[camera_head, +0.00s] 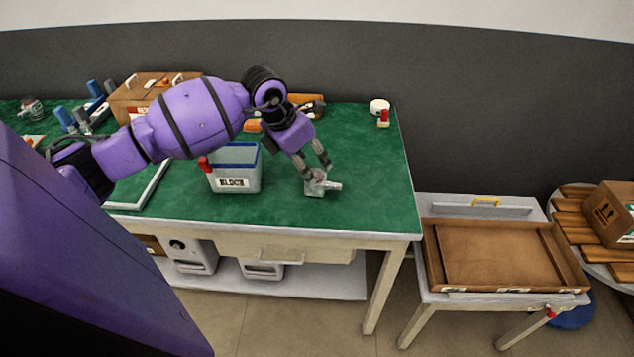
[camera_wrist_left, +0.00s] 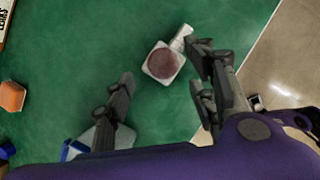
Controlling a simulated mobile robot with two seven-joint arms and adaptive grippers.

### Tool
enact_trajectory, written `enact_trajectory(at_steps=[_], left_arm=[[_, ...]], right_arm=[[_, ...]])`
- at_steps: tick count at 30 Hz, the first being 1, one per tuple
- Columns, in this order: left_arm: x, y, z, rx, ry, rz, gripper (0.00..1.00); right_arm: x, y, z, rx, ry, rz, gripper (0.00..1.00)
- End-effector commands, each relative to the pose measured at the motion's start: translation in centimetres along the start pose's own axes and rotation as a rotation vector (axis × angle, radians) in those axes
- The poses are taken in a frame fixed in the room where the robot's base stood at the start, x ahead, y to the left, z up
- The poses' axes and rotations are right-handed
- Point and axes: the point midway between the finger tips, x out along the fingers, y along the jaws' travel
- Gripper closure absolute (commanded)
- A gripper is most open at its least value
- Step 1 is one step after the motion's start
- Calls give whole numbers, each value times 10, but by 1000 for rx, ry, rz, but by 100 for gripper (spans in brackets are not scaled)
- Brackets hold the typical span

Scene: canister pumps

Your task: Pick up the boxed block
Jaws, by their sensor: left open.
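A small pale grey block (camera_head: 316,187) with a short spout pointing right lies on the green table top. In the left wrist view the block (camera_wrist_left: 163,63) shows a white square body with a round reddish-brown face and the spout at its upper right. My left gripper (camera_head: 314,170) is open and points down at the block. In the left wrist view my left gripper (camera_wrist_left: 162,76) has its fingers apart, one on each side of the block's line. I cannot tell whether a finger touches it. My right gripper is out of view.
A white bin (camera_head: 235,182) with a black label and blue rim stands left of the block. A brown wooden box (camera_head: 142,97) and orange items stand behind. A low side table with a brown tray (camera_head: 500,255) is at the right. Green table right of the block is clear.

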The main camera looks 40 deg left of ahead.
Motion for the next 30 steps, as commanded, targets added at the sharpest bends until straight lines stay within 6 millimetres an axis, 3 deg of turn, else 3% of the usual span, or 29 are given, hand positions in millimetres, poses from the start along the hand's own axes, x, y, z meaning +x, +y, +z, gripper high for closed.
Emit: enact_trajectory(at_steps=[6,15,27,30], left_arm=[[30,1,-1,-2,-2,-3,49],[35,1,-2,0,-1,-2,49],[35,1,-2,-1,0,-2,100],[35,1,-2,-1,0,-2,100]], right_arm=[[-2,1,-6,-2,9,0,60],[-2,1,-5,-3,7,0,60],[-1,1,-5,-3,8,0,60],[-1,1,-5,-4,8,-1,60]])
